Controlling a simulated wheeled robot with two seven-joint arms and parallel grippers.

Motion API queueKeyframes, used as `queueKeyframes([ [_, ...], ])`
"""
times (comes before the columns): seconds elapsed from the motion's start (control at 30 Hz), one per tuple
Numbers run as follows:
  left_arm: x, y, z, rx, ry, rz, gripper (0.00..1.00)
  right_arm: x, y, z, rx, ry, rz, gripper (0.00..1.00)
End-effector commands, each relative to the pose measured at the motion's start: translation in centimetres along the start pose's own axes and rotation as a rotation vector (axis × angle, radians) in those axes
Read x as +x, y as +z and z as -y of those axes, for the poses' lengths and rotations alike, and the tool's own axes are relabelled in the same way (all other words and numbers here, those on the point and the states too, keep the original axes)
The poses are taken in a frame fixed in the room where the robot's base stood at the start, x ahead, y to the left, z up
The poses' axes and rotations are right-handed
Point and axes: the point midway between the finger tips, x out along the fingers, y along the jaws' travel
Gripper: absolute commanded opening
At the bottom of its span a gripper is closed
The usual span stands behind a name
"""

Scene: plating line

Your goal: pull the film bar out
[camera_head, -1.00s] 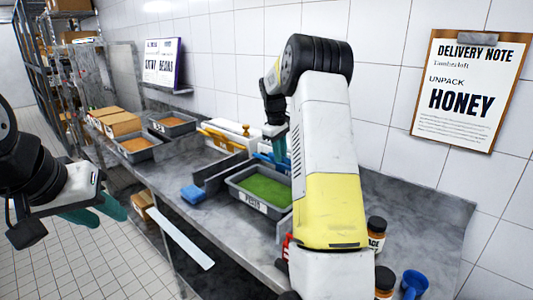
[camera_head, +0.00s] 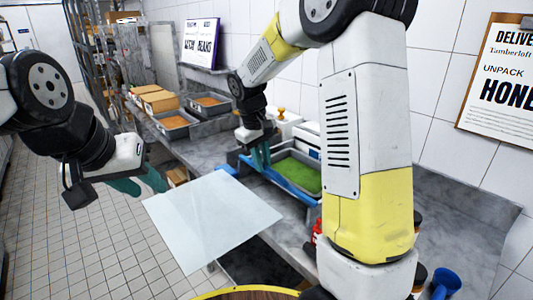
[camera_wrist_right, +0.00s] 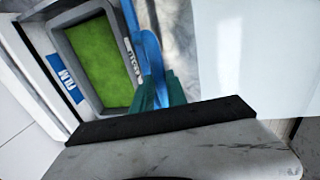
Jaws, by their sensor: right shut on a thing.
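The blue film bar (camera_head: 288,188) runs along the near side of the tray of green pesto (camera_head: 298,176). My right gripper (camera_head: 260,158) is shut on the bar at its far left part. The right wrist view shows the bar (camera_wrist_right: 148,45) between the green fingertips (camera_wrist_right: 160,92), beside the pesto tray's labelled wall (camera_wrist_right: 133,62). The white box with a blue FILM label (camera_wrist_right: 66,82) stands on the tray's other side. My right arm hides the bar's right end in the head view. My left gripper (camera_head: 140,184) is open and empty, left of the bench.
A pale flat sheet or panel (camera_head: 210,222) juts out at the bench's near edge. A blue sponge (camera_head: 226,170) lies by its back corner. Trays of orange food (camera_head: 174,122) stand farther back. A blue cup (camera_head: 446,282) and jars are at the near right.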

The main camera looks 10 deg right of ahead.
Motion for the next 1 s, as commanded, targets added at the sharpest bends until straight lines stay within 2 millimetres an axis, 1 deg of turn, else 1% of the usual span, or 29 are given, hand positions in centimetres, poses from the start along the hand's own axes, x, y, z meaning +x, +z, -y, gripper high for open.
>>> queueKeyframes([
  [0.03,0.0,0.0,0.0,0.0,0.0,0.0,0.36,-0.12,0.0,0.45,-0.002,0.0,0.0,0.0],
  [0.13,0.0,0.0,0.0,0.0,0.0,0.0,0.36,-0.22,-0.02,0.89,-0.002,0.0,0.0,0.0],
  [0.5,0.0,0.0,0.0,0.0,0.0,0.0,0.36,-0.27,-0.05,1.28,-0.002,-0.004,0.0,0.0],
  [0.53,0.0,0.0,0.0,0.0,0.0,0.0,0.36,-0.27,-0.05,1.3,-0.002,-0.005,0.0,0.24],
  [0.6,0.0,0.0,0.0,0.0,0.0,0.0,0.36,-0.26,-0.05,1.28,-0.002,-0.004,0.0,0.37],
  [0.63,0.0,0.0,0.0,0.0,0.0,0.0,0.36,-0.26,-0.05,1.25,-0.002,-0.004,0.0,0.4],
  [0.9,0.0,0.0,0.0,0.0,0.0,0.0,0.36,-0.24,-0.04,1.06,-0.001,-0.001,0.0,0.4],
  [1.0,0.0,0.0,0.0,0.0,0.0,0.0,0.36,-0.75,-0.08,1.03,0.0,-0.001,-0.002,0.4],
])
